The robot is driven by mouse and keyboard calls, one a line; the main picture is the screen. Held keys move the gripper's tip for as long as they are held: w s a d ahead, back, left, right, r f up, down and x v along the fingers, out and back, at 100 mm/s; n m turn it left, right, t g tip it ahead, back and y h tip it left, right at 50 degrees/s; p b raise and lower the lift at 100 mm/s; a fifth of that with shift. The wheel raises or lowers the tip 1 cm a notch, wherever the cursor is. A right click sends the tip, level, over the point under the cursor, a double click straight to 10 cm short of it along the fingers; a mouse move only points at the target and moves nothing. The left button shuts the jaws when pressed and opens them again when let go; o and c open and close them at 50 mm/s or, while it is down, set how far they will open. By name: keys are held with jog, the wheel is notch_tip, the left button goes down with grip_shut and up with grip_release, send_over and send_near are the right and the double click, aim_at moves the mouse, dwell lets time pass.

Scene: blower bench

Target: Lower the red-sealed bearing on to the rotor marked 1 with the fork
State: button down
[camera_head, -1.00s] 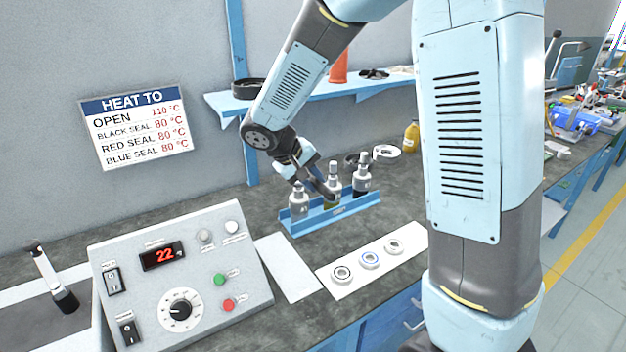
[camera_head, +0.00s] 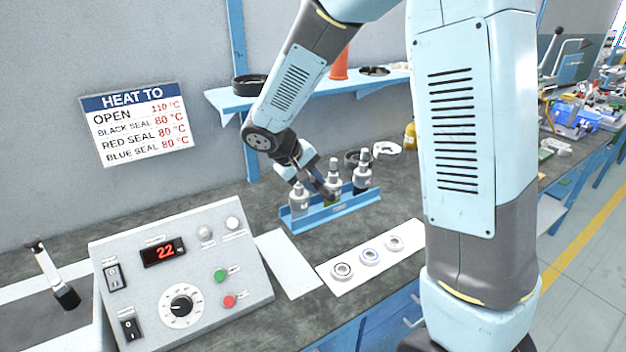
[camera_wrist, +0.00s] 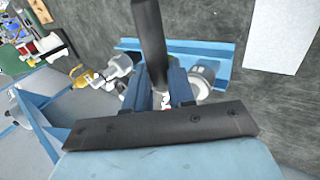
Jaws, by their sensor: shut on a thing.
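Three grey rotors stand in a blue rack (camera_head: 335,217) in the head view. The left rotor (camera_head: 300,203) carries a mark that seems to read 1. The middle rotor (camera_head: 333,168) is partly hidden by my gripper (camera_head: 322,188), and the right rotor (camera_head: 362,176) stands clear. In the wrist view my gripper (camera_wrist: 155,88) is shut on a long black handle, which I take for the fork (camera_wrist: 148,38). A small red and white patch (camera_wrist: 165,101) shows between the jaws; I cannot tell what it belongs to. I cannot make out the red-sealed bearing for certain.
A white strip (camera_head: 357,278) holds a dark-ringed bearing (camera_head: 341,271), a blue-ringed bearing (camera_head: 369,258) and a grey bearing (camera_head: 394,243). The heater box (camera_head: 200,285) reads 22 at front left. A blue shelf (camera_head: 300,97) hangs behind the rack.

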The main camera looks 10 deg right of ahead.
jog(key=shift+f, duration=1.8)
dwell(1.3)
dwell(0.3)
jog(key=s+d, duration=0.2)
jog(key=s, duration=0.4)
jog(key=shift+d, duration=0.25)
dwell(1.2)
dwell(0.4)
jog(key=shift+s+d+r, duration=0.15)
jog(key=shift+s+r, duration=0.15)
jog(key=shift+r, duration=0.55)
jog(key=shift+s+d+r, duration=0.1)
jog(key=shift+s+r, duration=0.25)
jog(key=shift+r, duration=0.45)
jog(key=shift+s+d+r, duration=0.15)
jog(key=shift+s+r, duration=0.15)
jog(key=shift+r, duration=0.55)
